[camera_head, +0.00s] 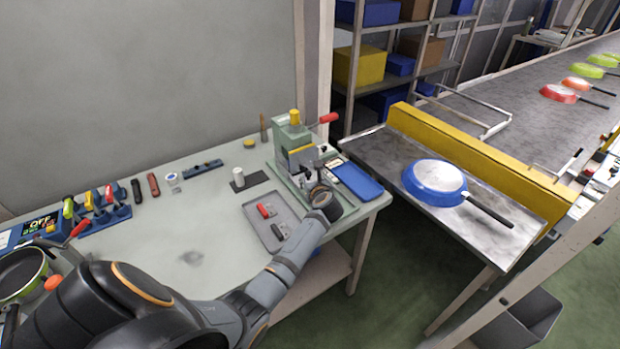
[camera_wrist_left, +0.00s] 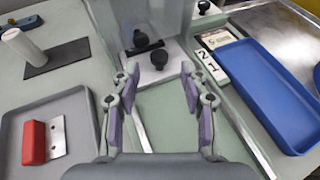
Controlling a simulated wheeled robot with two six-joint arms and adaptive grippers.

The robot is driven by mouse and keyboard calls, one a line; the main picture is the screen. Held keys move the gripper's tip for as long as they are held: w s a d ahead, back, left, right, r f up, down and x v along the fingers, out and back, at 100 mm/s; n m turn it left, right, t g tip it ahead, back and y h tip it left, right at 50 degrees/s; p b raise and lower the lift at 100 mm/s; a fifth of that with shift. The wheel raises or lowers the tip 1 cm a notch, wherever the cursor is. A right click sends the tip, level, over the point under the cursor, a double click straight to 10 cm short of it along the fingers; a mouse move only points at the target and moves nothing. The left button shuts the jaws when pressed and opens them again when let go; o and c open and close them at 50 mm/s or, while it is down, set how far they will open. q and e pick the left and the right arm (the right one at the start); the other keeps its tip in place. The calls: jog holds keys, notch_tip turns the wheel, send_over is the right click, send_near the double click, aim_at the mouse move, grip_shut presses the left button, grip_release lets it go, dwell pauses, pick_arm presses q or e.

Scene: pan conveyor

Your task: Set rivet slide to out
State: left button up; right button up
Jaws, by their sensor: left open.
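The green rivet press (camera_head: 292,133) stands at the back right of the worktable, with a yellow top and a red-handled lever. In the left wrist view, a pale plate (camera_wrist_left: 172,73) with a black knob (camera_wrist_left: 159,58) lies at the foot of the press, seemingly the rivet slide. A black T-shaped handle (camera_wrist_left: 141,42) shows just behind it. My left gripper (camera_wrist_left: 158,76) is open and empty, its fingers pointing at the plate with the knob ahead between them. In the head view my left gripper (camera_head: 309,180) is small and partly hidden by its wrist. My right gripper is not in view.
A blue tray (camera_wrist_left: 267,90) and number cards (camera_wrist_left: 206,65) lie right of the gripper. A grey tray (camera_wrist_left: 83,105) with a red-handled part (camera_wrist_left: 34,143) lies left. A white cylinder (camera_wrist_left: 22,45) stands on a dark mat. A blue pan (camera_head: 433,181) rests on the side table.

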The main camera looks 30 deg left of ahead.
aim_at(309, 175)
pick_arm(q)
jog(key=shift+x, duration=1.95)
jog(key=shift+c, duration=0.2)
grip_shut()
